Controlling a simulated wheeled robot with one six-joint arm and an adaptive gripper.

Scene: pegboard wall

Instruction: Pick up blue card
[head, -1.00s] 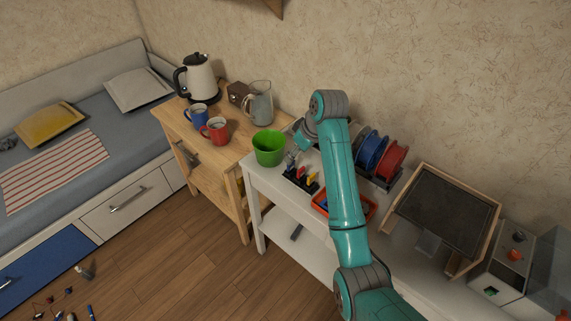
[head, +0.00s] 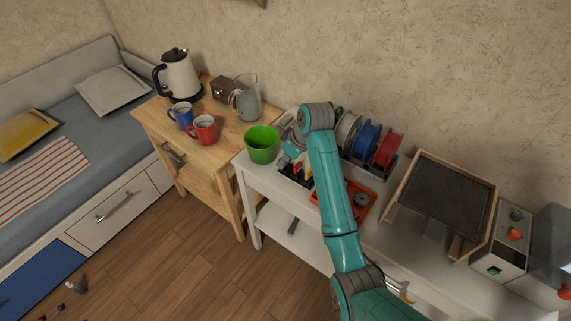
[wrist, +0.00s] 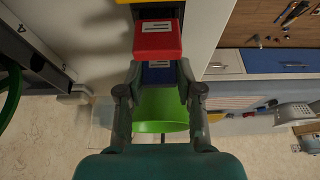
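The blue card (wrist: 158,73) shows in the wrist view between the two fingers of my gripper (wrist: 159,78). It lies just behind a red card (wrist: 157,40), and a yellow card (wrist: 158,1) is at the top edge. The fingers stand on either side of the blue card, and I see no clear contact. In the head view my gripper (head: 288,158) is low over the dark card holder (head: 290,179) on the white table. The red card (head: 297,169) shows beside it, while the blue card is hidden behind the gripper there.
A green cup (head: 262,146) stands close to the left of my gripper and shows below it in the wrist view. Cable spools (head: 368,138) stand behind my arm. An orange tray (head: 361,201) lies to the right. A wooden cabinet (head: 222,143) with mugs and a kettle is at left.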

